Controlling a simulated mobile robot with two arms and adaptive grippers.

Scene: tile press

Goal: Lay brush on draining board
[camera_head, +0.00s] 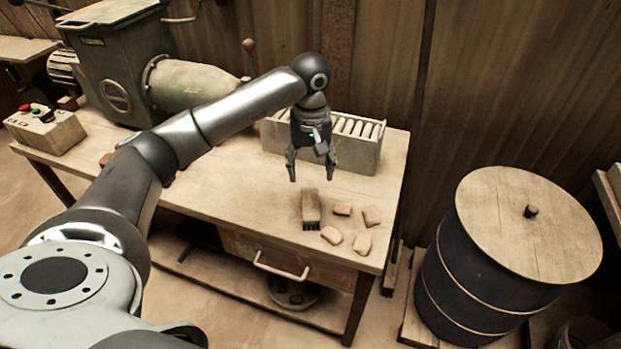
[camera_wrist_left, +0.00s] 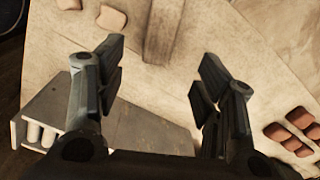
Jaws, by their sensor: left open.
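The brush (camera_head: 311,207), a brown wooden block with dark bristles at its near end, lies on the wooden workbench near its front edge. In the left wrist view the brush (camera_wrist_left: 162,32) shows at the top, beyond and between the fingers. My left gripper (camera_head: 311,172) is open and empty, pointing down above the bench just behind the brush and apart from it. Its spread fingers also show in the left wrist view (camera_wrist_left: 161,68). A grey rack with pale rollers or slats (camera_head: 340,155) stands behind the gripper; I cannot tell whether it is the draining board. My right gripper is out of view.
Several clay pieces (camera_head: 361,243) lie right of and in front of the brush. Reddish pieces (camera_wrist_left: 291,134) lie on the bench, partly hidden by my arm in the head view. A green machine (camera_head: 120,65) stands at the back left. A lidded drum (camera_head: 500,260) stands right of the bench.

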